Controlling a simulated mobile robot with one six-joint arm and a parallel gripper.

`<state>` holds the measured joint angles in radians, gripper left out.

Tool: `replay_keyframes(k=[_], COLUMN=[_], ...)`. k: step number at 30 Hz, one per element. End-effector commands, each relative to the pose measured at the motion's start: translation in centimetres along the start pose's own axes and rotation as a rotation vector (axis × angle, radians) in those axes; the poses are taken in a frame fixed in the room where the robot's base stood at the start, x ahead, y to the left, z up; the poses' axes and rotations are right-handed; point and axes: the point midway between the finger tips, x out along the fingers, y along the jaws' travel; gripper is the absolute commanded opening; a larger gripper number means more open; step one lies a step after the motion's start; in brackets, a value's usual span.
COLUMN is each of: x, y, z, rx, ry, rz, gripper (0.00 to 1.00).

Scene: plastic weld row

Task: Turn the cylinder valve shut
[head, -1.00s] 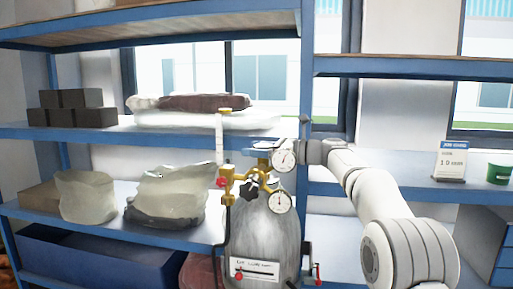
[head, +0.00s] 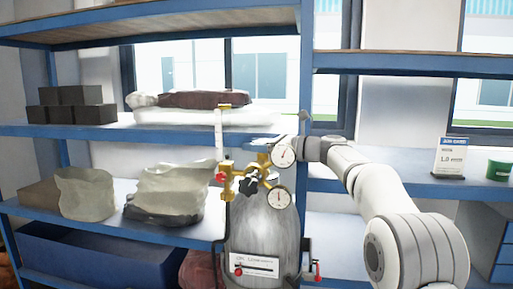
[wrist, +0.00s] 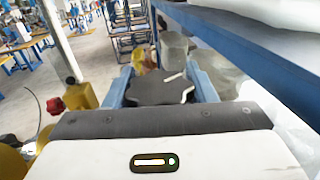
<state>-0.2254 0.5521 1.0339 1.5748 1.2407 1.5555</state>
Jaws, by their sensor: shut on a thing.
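The grey gas cylinder (head: 262,232) stands upright in front of the shelf in the head view, with brass valve and regulator fittings (head: 230,182) on top. In the wrist view, the dark, lobed valve handwheel (wrist: 155,92) with a white mark on its top sits between the blue fingers of my gripper (wrist: 163,84). The fingers are shut on it from both sides. In the head view my gripper (head: 262,148) reaches in from the right at the cylinder top, partly hidden by a gauge (head: 285,153). The handwheel is not clear there.
A second gauge (head: 279,197), a black knob (head: 248,186) and a red knob (head: 220,177) crowd the fittings close to my gripper. Shelves behind hold clear bags (head: 168,188) and dark blocks (head: 77,104). A sign (head: 451,158) and green cup (head: 498,170) stand at right.

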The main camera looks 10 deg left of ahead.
Motion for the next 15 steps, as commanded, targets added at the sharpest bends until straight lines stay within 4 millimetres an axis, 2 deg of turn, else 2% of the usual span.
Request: replay_keyframes(k=[9, 15], x=[-0.01, -0.13], y=[-0.24, -0.46], z=[0.03, 0.16], rx=[-0.002, -0.002], ry=[-0.004, -0.003], rz=[-0.257, -0.312], gripper=[0.28, 0.28])
